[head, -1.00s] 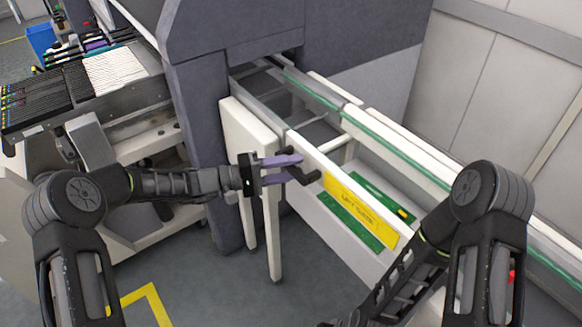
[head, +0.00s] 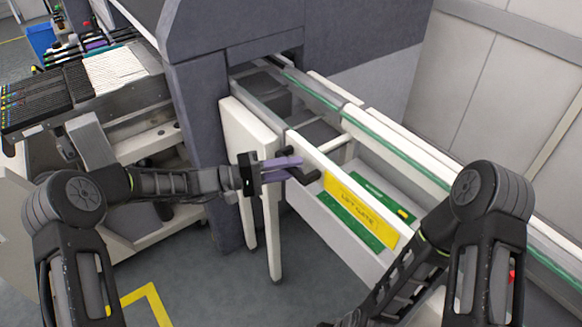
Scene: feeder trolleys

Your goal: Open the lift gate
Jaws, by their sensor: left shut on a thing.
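The lift gate (head: 335,217) is the pale conveyor section with a yellow label reading "LIFT GATE" (head: 360,206). It lies level, in line with the rails beside it. A dark handle (head: 311,178) sticks out at the left end of its near side. My left gripper (head: 296,168), with purple on one finger, reaches in from the left and is shut on this handle. The fingers partly hide the handle, so the exact grip is hard to see. My right arm shows at the right, but its gripper is out of view below the frame.
A grey machine housing (head: 200,110) stands behind my left gripper. A white panel with legs (head: 245,150) stands beside the gate's left end. Green boards (head: 372,188) lie within the gate section. A feeder bank (head: 70,90) is at far left. The floor below is clear.

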